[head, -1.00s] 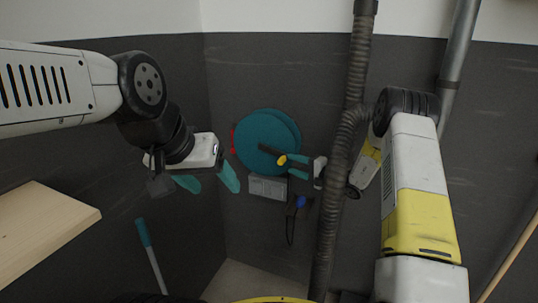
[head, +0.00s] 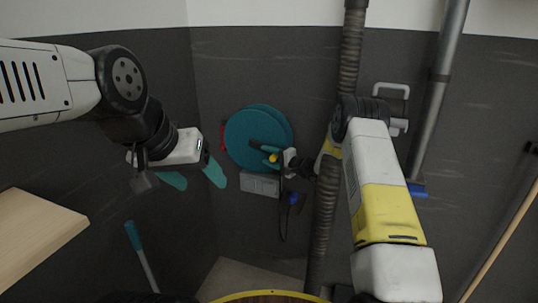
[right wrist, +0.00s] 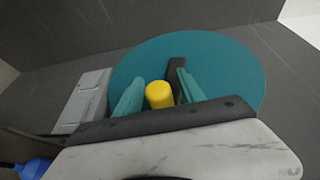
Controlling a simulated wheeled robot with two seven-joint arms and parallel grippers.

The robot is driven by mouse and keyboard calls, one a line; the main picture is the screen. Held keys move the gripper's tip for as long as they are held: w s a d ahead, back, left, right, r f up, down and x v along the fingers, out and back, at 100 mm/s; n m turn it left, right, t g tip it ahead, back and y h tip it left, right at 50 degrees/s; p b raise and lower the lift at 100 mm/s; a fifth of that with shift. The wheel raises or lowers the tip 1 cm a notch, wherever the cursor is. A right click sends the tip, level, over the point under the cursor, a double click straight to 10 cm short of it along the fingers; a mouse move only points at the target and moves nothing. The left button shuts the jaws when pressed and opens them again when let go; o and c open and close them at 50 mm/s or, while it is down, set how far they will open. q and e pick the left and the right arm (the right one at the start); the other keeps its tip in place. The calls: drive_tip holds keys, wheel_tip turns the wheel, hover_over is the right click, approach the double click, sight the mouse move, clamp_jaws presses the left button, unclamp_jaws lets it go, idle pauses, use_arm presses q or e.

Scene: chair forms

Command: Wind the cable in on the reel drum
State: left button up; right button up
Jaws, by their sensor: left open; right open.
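The reel drum (head: 246,122) is a round teal disc on the dark back wall. It fills the middle of the right wrist view (right wrist: 215,62). A dark crank arm (right wrist: 176,68) carries a yellow knob (right wrist: 159,95); the knob also shows in the head view (head: 273,158). My right gripper (head: 271,154) is open, its teal fingers on either side of the knob in the right wrist view; contact cannot be told. The dark cable (head: 281,225) hangs in a loop below, beside a blue plug (head: 294,198). My left gripper (head: 197,179) is open and empty, left of the drum.
A grey box (head: 260,184) sits on the wall under the drum. A ribbed dark hose (head: 323,225) runs down right of it, close to my right arm. A metal pipe (head: 440,90) stands further right. A wooden shelf (head: 35,235) juts in at left.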

clamp_jaws()
idle(1.4)
